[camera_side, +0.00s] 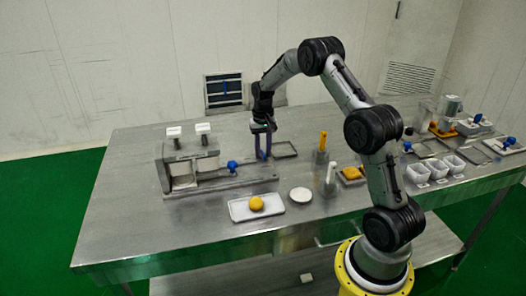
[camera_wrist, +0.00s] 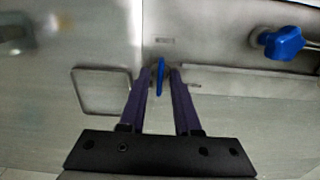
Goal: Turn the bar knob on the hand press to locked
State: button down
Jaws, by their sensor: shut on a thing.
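The blue bar knob (camera_wrist: 160,75) shows in the wrist view, standing between the two purple fingers of my gripper (camera_wrist: 161,72). Its bar runs roughly up and down in that view. My gripper is shut on it, though its exact contact faces are hard to make out. In the side view my gripper (camera_side: 263,157) points down at the right end of the hand press (camera_side: 205,178), where the fingers hide the bar knob. Small marks above and to the right of the knob are too small to read.
A blue lobed knob (camera_wrist: 283,42) sits on the press nearby. A dark-rimmed rectangular tray (camera_side: 284,150) lies close to my gripper. A white tray with an orange ball (camera_side: 257,203), a white disc (camera_side: 300,195) and upright tools stand towards the front. The table's left front is clear.

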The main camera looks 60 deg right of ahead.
aim_at(263, 153)
jog(key=shift+r, duration=0.1)
jog(key=c, duration=0.6)
grip_release()
notch_tip(263, 153, up, 14)
jog(key=shift+f, duration=0.1)
